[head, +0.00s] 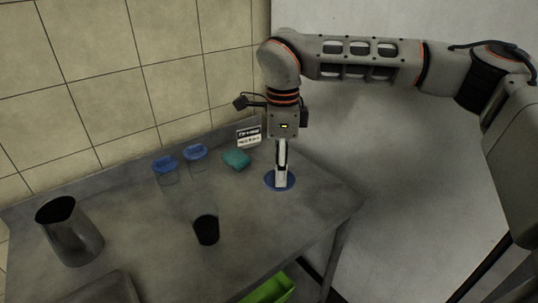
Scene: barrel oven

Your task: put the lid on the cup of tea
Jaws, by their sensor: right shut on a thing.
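The cup of tea (207,231) stands upright near the middle of the metal table, with dark content and no lid on it. A round blue lid (269,181) is at the right part of the table, right of and behind the cup. My right gripper (281,182) points straight down and is shut on this lid. The fingers cover the lid's middle. I cannot tell whether the lid still touches the table. My left gripper is not in view.
Two clear cups with blue lids (165,164) (195,151) stand at the back near the tiled wall. A green sponge (236,159) and a small sign (249,137) are right of them. A metal pitcher (72,236) stands at the left. A green bin (270,289) is below the table.

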